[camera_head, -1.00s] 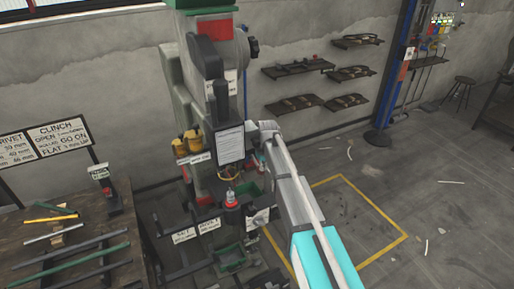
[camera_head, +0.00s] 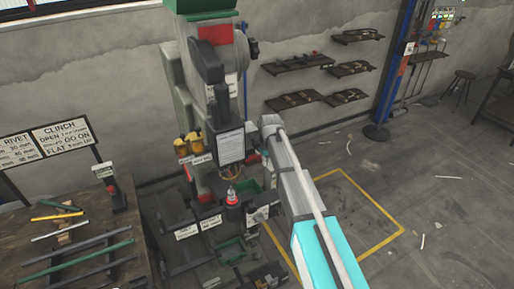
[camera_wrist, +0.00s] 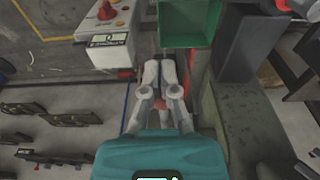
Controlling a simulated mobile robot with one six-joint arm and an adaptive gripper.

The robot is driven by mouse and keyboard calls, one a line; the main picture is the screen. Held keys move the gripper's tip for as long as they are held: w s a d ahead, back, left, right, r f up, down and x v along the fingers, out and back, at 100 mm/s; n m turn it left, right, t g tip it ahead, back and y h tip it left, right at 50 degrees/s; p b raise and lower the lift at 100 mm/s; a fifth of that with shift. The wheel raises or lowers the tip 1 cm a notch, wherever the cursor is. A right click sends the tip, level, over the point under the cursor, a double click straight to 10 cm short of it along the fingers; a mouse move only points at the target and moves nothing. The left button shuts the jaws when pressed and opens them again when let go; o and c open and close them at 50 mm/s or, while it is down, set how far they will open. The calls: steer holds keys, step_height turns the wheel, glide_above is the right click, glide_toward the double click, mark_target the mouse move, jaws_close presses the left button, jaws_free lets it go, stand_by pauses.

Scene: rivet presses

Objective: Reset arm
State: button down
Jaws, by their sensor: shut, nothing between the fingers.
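My gripper (camera_wrist: 160,75) is shut and empty in the wrist view, its two grey fingers close together. It is beside the green bin (camera_wrist: 187,22) and a pale control box (camera_wrist: 110,40) with a red knob; I cannot tell its height above them. In the head view my arm reaches up from the bottom right to the right side of the tall grey-green rivet press (camera_head: 217,75). The gripper itself is hidden there behind the arm and press.
A workbench (camera_head: 125,235) with coloured rods and a CLINCH sign (camera_head: 62,138) stands at the left. Wall shelves (camera_head: 300,62) with dark parts hang behind. A blue post (camera_head: 390,85) stands to the right. Open floor with a yellow outline (camera_head: 385,205) lies right of the press.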

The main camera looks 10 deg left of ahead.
steer(key=s+d+m+g, duration=0.1)
steer(key=s+d+m, duration=0.5)
steer(key=s+d, duration=1.7)
steer(key=shift+s+d+m+h, duration=0.15)
steer(key=shift+s+m+h, duration=0.2)
steer(key=shift+s, duration=0.2)
steer(key=shift+s, duration=0.1)
